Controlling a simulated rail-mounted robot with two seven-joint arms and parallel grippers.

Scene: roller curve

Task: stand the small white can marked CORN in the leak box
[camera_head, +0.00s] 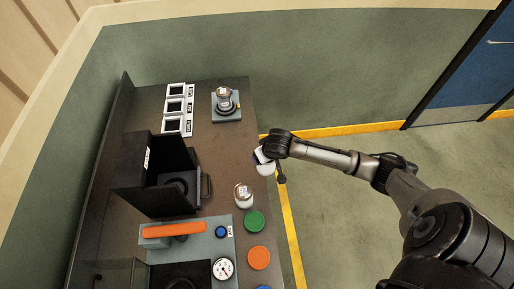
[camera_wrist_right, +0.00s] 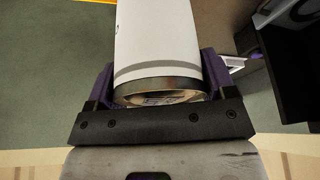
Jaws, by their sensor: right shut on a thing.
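My right gripper (camera_head: 262,157) is shut on a white can (camera_wrist_right: 158,45), held in the air just off the bench's right edge. In the right wrist view the can lies between the two purple fingers, with its metal rim towards the palm. A bit of the can (camera_head: 266,169) shows below the gripper in the head view. No marking is readable on it. Three white open boxes with dark insides (camera_head: 174,106) stand in a row at the back left of the bench, each with a label too small to read. I cannot tell which is the leak box. My left gripper is not in view.
A labelled can (camera_head: 224,97) stands on a grey device at the back. Another white can (camera_head: 243,194) stands near the right edge. A black housing (camera_head: 150,180), an orange bar (camera_head: 172,229), a gauge (camera_head: 223,269) and coloured discs (camera_head: 254,221) fill the front. The middle back is clear.

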